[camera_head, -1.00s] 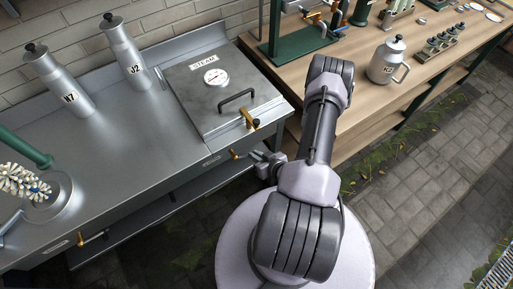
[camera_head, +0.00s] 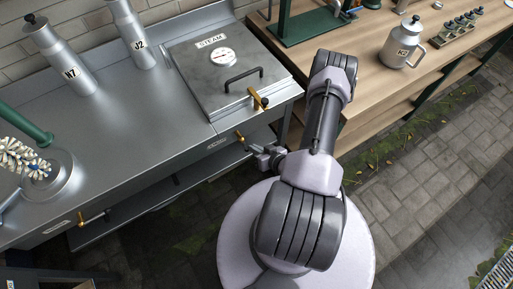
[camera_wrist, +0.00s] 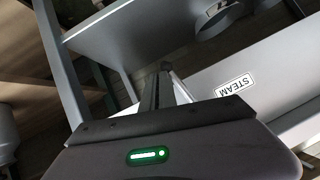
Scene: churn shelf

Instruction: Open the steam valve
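The steam box (camera_head: 195,75), a steel chest with a STEAM label, a round dial and a black handle, stands on the counter. A small brass valve lever (camera_head: 240,138) sticks out of the counter front below it, beside a small label plate (camera_head: 217,143). My gripper (camera_head: 259,152) is just right of and below this lever in the head view, apparently apart from it. The lever is not clear there. I cannot tell the finger gap.
A brass latch (camera_head: 258,99) sits on the box's front edge. Another brass lever (camera_head: 92,217) is on the counter front at left. Metal bottles N7 (camera_head: 68,65) and J2 (camera_head: 133,38) stand behind. A wooden bench (camera_head: 370,85) with a jug (camera_head: 402,47) is at right.

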